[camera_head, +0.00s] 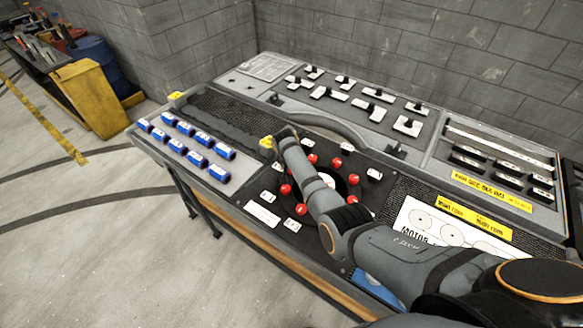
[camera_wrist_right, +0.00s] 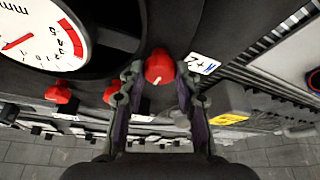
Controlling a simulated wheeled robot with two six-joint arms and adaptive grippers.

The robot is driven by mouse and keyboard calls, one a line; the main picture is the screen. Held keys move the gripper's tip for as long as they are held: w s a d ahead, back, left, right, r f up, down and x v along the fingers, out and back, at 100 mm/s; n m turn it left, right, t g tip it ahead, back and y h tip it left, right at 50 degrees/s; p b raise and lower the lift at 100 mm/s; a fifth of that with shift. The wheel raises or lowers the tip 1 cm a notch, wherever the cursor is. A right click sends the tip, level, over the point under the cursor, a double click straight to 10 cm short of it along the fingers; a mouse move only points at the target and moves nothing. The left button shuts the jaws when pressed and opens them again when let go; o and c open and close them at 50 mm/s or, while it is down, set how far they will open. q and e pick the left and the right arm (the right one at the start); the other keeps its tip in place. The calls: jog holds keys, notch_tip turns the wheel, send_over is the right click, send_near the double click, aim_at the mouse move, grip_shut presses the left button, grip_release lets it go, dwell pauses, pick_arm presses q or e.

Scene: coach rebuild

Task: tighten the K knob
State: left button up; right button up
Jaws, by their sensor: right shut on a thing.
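My right gripper (camera_wrist_right: 161,78) is shut on a red knob (camera_wrist_right: 159,66) with a white pointer line, one finger on each side. A white label (camera_wrist_right: 200,63) sits just right of this knob; I cannot read a K on it. In the head view several red knobs (camera_head: 301,209) ring a round gauge on the black panel. My right arm crosses that ring, and its gripper and the held knob are hidden or too small to make out there. My left gripper is not in view.
Two other red knobs, one at the left (camera_wrist_right: 58,92), stand near the fingers, beside the white gauge face (camera_wrist_right: 40,35). Blue cylinders (camera_head: 197,159) lie at the bench's left. A curved grey handle (camera_head: 335,122) and switches lie behind the ring.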

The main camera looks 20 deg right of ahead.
dwell(0.5)
jog(key=o, duration=1.1)
jog(key=v, duration=1.2)
jog(key=shift+w, duration=0.1)
